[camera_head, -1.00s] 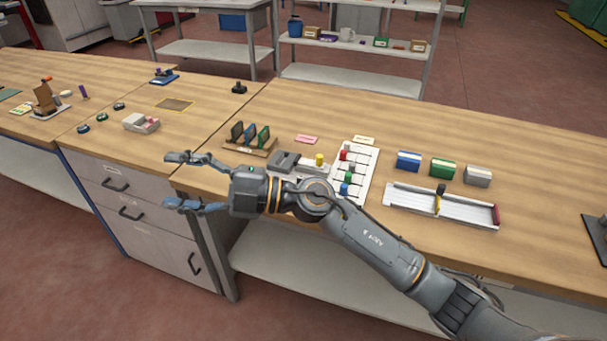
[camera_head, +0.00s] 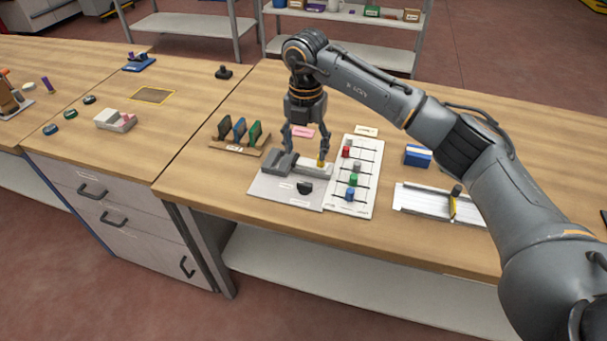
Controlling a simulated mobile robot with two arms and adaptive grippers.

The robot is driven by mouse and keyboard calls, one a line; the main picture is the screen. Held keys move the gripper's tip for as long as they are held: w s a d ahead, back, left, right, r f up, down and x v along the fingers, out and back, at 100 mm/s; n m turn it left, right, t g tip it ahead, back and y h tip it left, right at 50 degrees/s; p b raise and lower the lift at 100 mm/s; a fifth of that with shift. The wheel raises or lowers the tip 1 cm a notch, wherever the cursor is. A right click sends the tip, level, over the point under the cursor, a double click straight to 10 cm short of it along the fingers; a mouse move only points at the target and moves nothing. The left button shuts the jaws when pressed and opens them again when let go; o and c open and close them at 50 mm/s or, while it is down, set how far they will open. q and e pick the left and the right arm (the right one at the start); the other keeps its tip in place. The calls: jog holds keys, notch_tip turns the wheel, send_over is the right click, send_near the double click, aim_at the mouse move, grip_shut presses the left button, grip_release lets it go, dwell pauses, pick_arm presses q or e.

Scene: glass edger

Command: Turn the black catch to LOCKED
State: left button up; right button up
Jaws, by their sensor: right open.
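The black catch (camera_head: 304,188) is a small dark half-round knob on the front part of a grey base plate (camera_head: 265,188). Small pale labels lie near it on the plate, too small to read. My right gripper (camera_head: 306,153) points down with its fingers apart, behind the catch and over the plate's grey and white blocks. It is apart from the catch and holds nothing. The yellow peg (camera_head: 321,160) stands by its right fingertip; I cannot tell if they touch. My left gripper is out of view.
Right of the plate is a white board (camera_head: 352,206) with coloured knobs. A wooden rack (camera_head: 229,146) with upright plates stands behind left. A white sliding fixture (camera_head: 420,201) and blue box (camera_head: 417,156) are at right. Bench left of the plate is clear.

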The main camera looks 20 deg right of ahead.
aim_at(305, 183)
notch_tip(305, 183, down, 4)
jog(key=shift+p, duration=0.4)
notch_tip(305, 183, down, 2)
jog(key=shift+w+f, duration=0.1)
notch_tip(305, 183, down, 4)
jog(key=shift+f+p, duration=0.25)
jog(key=shift+p, duration=0.25)
jog(key=shift+w+f, duration=0.1)
jog(key=shift+f, duration=0.25)
jog(key=shift+c, duration=0.9)
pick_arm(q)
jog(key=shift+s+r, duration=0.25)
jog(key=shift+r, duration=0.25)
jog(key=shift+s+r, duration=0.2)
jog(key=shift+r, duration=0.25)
pick_arm(e)
jog(key=c, duration=1)
